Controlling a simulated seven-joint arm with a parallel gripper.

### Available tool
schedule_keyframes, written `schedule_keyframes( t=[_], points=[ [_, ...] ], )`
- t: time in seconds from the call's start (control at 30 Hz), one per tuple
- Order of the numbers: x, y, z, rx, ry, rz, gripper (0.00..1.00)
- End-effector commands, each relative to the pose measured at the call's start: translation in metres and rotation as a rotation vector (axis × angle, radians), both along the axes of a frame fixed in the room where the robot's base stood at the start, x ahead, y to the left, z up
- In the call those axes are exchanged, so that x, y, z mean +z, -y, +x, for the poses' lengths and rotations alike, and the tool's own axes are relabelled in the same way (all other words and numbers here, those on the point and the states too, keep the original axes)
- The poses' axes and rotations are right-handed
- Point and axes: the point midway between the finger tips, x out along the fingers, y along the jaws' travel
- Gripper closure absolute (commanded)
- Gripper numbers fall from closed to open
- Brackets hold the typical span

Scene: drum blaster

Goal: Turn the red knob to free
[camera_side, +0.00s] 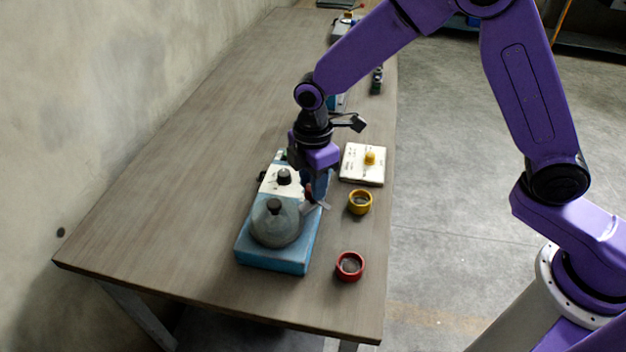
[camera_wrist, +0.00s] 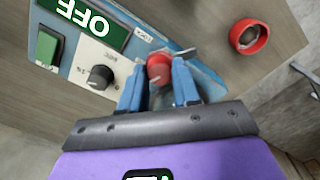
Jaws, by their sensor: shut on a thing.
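The red knob (camera_wrist: 159,70) is on the blue-edged machine and sits between my fingers in the wrist view. A pale pointer mark shows on its face, but I cannot read which label it points to. In the side view only a small red part of the knob (camera_side: 309,190) shows beside my gripper. My gripper (camera_wrist: 159,82) has its two blue fingers shut on the knob, one on each side. In the side view my gripper (camera_side: 316,196) reaches down at the right side of the machine (camera_side: 272,257), which has a blue base and a grey dome.
The machine's panel carries a black knob (camera_wrist: 101,77), a green button (camera_wrist: 47,46) and a dark green OFF sign (camera_wrist: 85,20). A red cup (camera_side: 350,266), a yellow cup (camera_side: 360,202) and a white box with a yellow knob (camera_side: 362,165) stand nearby. The table's left side is clear.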

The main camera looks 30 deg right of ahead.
Motion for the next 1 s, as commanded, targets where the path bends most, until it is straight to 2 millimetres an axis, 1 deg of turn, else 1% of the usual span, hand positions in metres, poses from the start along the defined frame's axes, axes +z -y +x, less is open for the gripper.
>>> schedule_keyframes(
  t=[0.33,0.37,0.4,0.43,0.77,0.87,0.97,1.0],
  points=[
    [0.001,-0.001,0.001,0.005,0.004,0.002,0.99],
    [0.001,-0.001,0.001,0.005,0.004,0.002,0.66],
    [0.001,-0.001,0.001,0.005,0.004,0.002,0.53],
    [0.001,-0.001,0.001,0.005,0.004,0.002,0.43],
    [0.002,0.000,0.000,0.003,0.002,0.001,0.43],
    [0.009,-0.001,0.001,0.003,0.004,0.002,0.43],
    [0.023,-0.001,0.001,0.003,0.005,0.004,0.43],
    [0.030,-0.001,0.001,0.002,0.007,0.004,0.43]
  ],
)
